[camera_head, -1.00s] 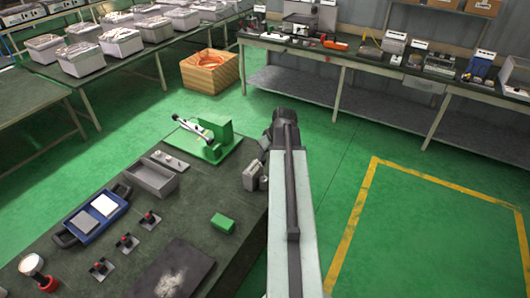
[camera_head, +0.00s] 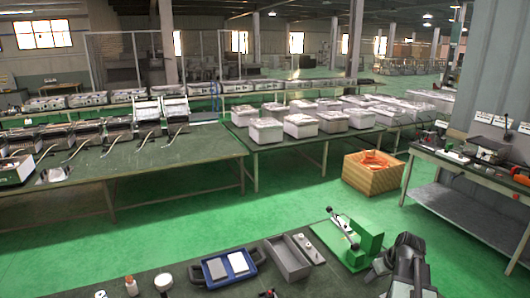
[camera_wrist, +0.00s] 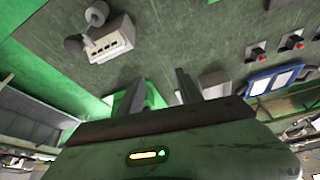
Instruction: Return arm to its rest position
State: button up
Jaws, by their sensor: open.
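My arm reaches up from the bottom right of the head view. Its dark end, my gripper (camera_head: 405,262), is at the right of the green fixture (camera_head: 368,238) and looks apart from it. The fixture stands at the workbench's far end, with a slanted metal-and-black bar (camera_head: 343,228) beside it. In the wrist view, two dark fingers of my gripper (camera_wrist: 160,92) point away from the wide body at the bottom. They are open, with nothing visible held between them. The fingertips are hard to make out.
A grey tray (camera_head: 288,260) and a blue case (camera_head: 229,266) lie on the workbench. The wrist view shows a pale box with dark knobs (camera_wrist: 112,45) and red-button units (camera_wrist: 258,52). A wooden crate (camera_head: 372,177) stands on the open green floor beyond.

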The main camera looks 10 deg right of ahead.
jog(key=w+a+f+n+g+y+b, duration=0.1)
jog(key=w+a+f+n+b, duration=0.2)
jog(key=a, duration=1.1)
jog(key=w+a+f+n+g+b, duration=0.1)
jog(key=a+f+b, duration=0.3)
jog(key=a, duration=0.9)
jog(key=s+a+f+m+g+h, duration=0.1)
jog(key=s+a+f+m+g, duration=0.1)
jog(key=s+a, duration=0.5)
jog(key=f+m, duration=0.1)
jog(key=m, duration=0.1)
jog(key=shift+f+m+g, duration=0.2)
jog(key=shift+m+g, duration=0.1)
jog(key=shift+m, duration=0.1)
jog(key=shift+c, duration=0.7)
jog(key=shift+a, duration=0.1)
